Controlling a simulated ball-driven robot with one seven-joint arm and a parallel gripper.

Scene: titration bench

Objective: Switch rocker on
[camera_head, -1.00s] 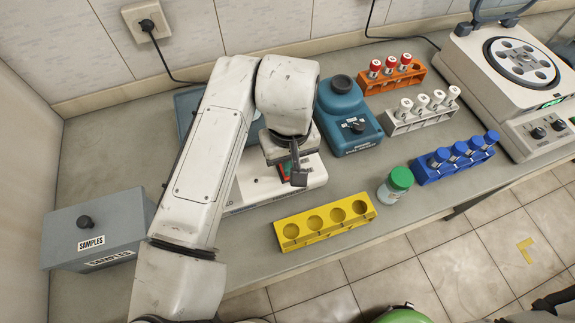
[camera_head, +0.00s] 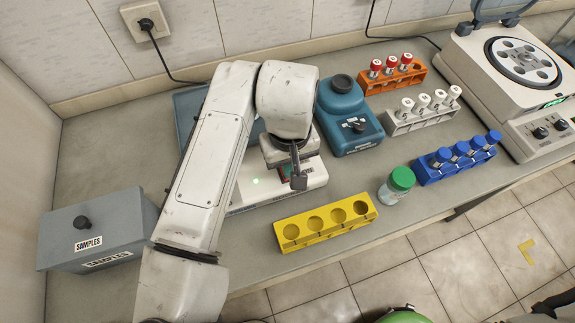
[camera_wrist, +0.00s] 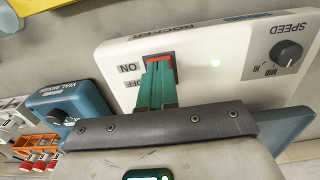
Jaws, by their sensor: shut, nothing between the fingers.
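The rocker (camera_head: 310,178) is a white box with a blue platform (camera_head: 187,108), partly hidden behind my arm. In the wrist view its white panel (camera_wrist: 120,52) shows ON and OFF labels, a SPEED knob (camera_wrist: 286,53) and a lit green light (camera_wrist: 215,63). The red-edged rocker switch (camera_wrist: 162,56) is mostly covered by my green fingers. My gripper (camera_wrist: 159,68) is shut and empty, its tips at the switch; whether they still press on it cannot be told. In the head view my gripper (camera_head: 284,174) is over the rocker's panel.
A yellow rack (camera_head: 326,234) stands in front of the rocker, a blue vial mixer (camera_head: 345,115) to its right. A green-capped jar (camera_head: 396,187) and blue rack (camera_head: 455,168) are farther right. A grey SAMPLES box (camera_head: 98,230) stands at left.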

